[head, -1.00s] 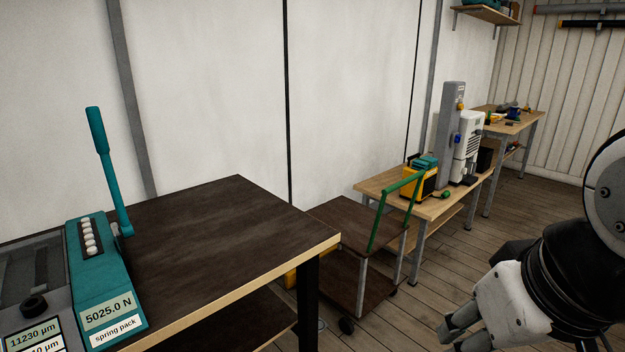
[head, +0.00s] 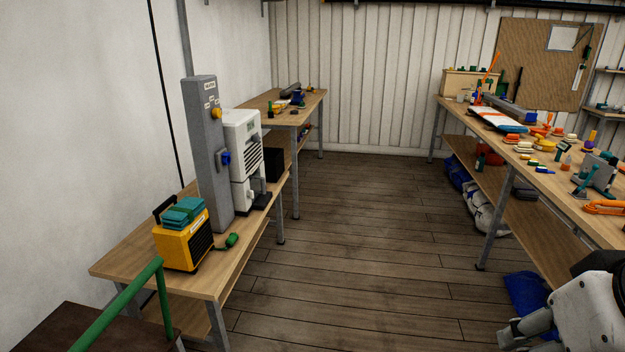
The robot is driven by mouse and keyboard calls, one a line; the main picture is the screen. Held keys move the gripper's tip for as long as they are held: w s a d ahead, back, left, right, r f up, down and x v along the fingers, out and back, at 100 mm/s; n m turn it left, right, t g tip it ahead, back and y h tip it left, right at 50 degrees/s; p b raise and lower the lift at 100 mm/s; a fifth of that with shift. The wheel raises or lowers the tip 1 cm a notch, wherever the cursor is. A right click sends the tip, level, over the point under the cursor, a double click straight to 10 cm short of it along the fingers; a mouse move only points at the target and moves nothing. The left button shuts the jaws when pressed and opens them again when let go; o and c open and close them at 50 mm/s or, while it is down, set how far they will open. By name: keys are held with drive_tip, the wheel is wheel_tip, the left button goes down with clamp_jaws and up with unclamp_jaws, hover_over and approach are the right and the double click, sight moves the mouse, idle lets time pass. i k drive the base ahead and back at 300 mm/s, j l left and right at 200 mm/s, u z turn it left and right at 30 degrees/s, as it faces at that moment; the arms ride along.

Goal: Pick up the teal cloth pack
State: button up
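The teal cloth pack (head: 184,212) looks like a folded, stacked bundle. It lies on top of a yellow box-shaped unit (head: 183,245) with a dark grille, on the low wooden bench at the left. My gripper (head: 509,337) is at the bottom right, partly cut off by the frame edge. It is far from the pack, across the open floor. Its fingertips are small and partly out of frame, so I cannot tell whether it is open.
A green cart handle (head: 125,305) stands in front of the left bench (head: 125,263). A grey column (head: 206,150) and a white machine (head: 243,150) stand behind the yellow unit. The cluttered workbench (head: 520,165) is at right. The wooden floor (head: 340,240) between is clear.

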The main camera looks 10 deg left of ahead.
sight(178, 216)
drive_tip(key=i+u, duration=0.15)
drive_tip(key=i, duration=0.3)
drive_tip(key=i+l+u, duration=0.2)
drive_tip(key=i, duration=0.25)
drive_tip(key=i+u, duration=0.15)
drive_tip(key=i, duration=0.3)
drive_tip(key=i+j+u, duration=0.1)
drive_tip(key=i+u, duration=0.15)
drive_tip(key=u, duration=0.2)
drive_tip(key=i+u, duration=0.3)
drive_tip(key=u, duration=0.15)
drive_tip(key=i+u, duration=0.25)
drive_tip(key=u, duration=0.15)
drive_tip(key=i+l+u, duration=0.25)
drive_tip(key=u, duration=0.2)
